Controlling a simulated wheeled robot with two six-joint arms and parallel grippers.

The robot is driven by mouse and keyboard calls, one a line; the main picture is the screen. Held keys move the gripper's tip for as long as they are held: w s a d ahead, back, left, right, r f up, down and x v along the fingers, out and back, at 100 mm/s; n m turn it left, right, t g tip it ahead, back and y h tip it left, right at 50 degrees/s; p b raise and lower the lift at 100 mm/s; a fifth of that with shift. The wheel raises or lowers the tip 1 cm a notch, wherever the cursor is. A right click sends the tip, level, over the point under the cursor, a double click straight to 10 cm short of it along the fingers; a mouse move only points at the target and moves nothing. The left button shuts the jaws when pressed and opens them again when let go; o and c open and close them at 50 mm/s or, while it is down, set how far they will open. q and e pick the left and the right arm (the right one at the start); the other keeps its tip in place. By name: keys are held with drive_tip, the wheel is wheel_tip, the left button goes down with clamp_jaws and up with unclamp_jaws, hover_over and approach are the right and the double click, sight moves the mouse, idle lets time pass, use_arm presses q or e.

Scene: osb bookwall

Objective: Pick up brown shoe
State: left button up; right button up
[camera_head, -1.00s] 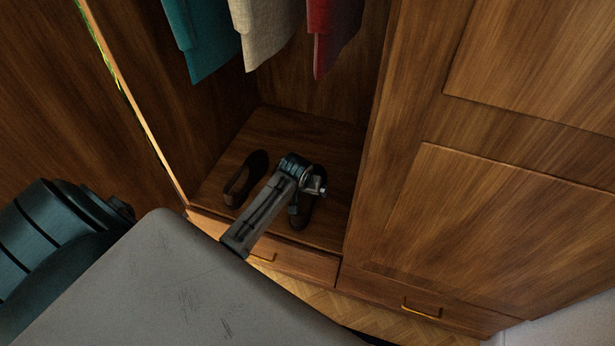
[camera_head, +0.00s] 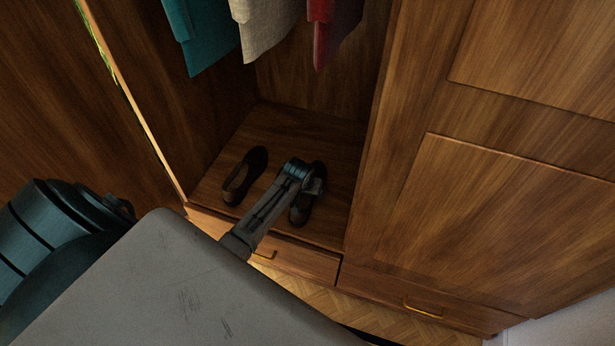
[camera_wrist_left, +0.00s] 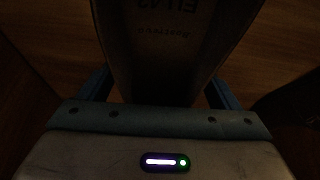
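Two dark brown shoes stand on the wardrobe floor in the head view. The left shoe (camera_head: 240,183) is clear of my arm. The right shoe (camera_head: 300,214) is partly covered by my left gripper (camera_head: 313,184), which is down over it. In the left wrist view the inside of a shoe (camera_wrist_left: 180,45), with printed lettering, lies between the two spread fingers of my left gripper (camera_wrist_left: 160,92). The fingers are on either side of the shoe and look open; the fingertips' contact is too dark to make out. My right gripper is not in view.
The wardrobe floor (camera_head: 275,125) is bounded by a side wall on the left and closed panelled doors (camera_head: 500,210) on the right. Teal (camera_head: 205,40), beige (camera_head: 265,25) and red (camera_head: 333,35) clothes hang above. A drawer (camera_head: 290,258) lies below the front edge.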

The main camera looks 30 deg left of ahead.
use_arm(q)
drive_tip(key=c, duration=0.7)
drive_tip(key=shift+c, duration=0.8)
drive_tip(key=shift+r, duration=0.15)
